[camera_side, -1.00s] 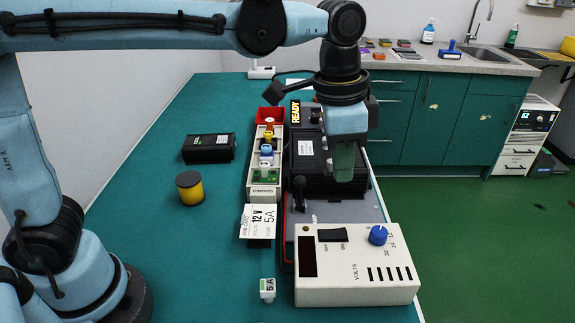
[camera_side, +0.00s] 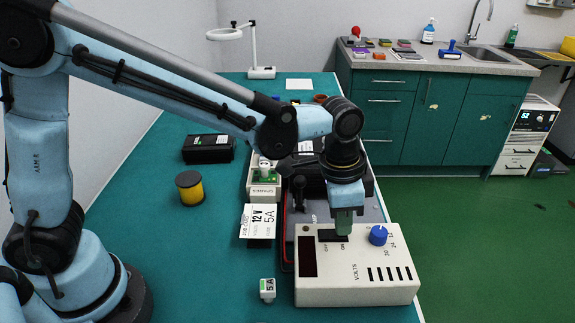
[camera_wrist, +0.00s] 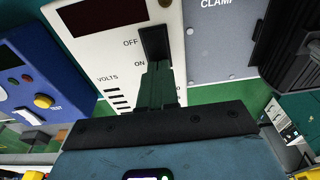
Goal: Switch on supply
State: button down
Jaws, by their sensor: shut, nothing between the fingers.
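The supply (camera_side: 350,292) is a cream box at the front of the bench, with a dark, blank display (camera_side: 307,257), a blue knob (camera_side: 378,235) and a black rocker switch (camera_side: 326,236) marked OFF and ON. In the wrist view the switch (camera_wrist: 154,42) stands just beyond my fingertips. My gripper (camera_side: 342,232) is shut and empty, pointing down at the ON end of the switch. In the wrist view its green fingers (camera_wrist: 157,82) reach the switch's near end; I cannot tell whether they touch it. The fingers partly hide the switch in the side view.
A white job card (camera_side: 258,221) reading 12 V, 5A stands left of the supply. A small 5A piece (camera_side: 267,289) lies in front of it. A yellow spool (camera_side: 189,186) and black box (camera_side: 208,148) sit further left. The left bench is mostly clear.

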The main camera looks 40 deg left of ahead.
jog(key=shift+w+d+f, duration=0.1)
jog(key=shift+f, duration=0.1)
dwell(0.3)
jog(key=shift+s+a+r, duration=0.3)
jog(key=shift+s+a, duration=0.25)
jog(key=shift+s, duration=0.05)
jog(key=shift+r, duration=0.1)
notch_tip(320, 180, up, 14)
jog(key=w+d, duration=0.1)
jog(key=shift+w, duration=0.15)
dwell(0.6)
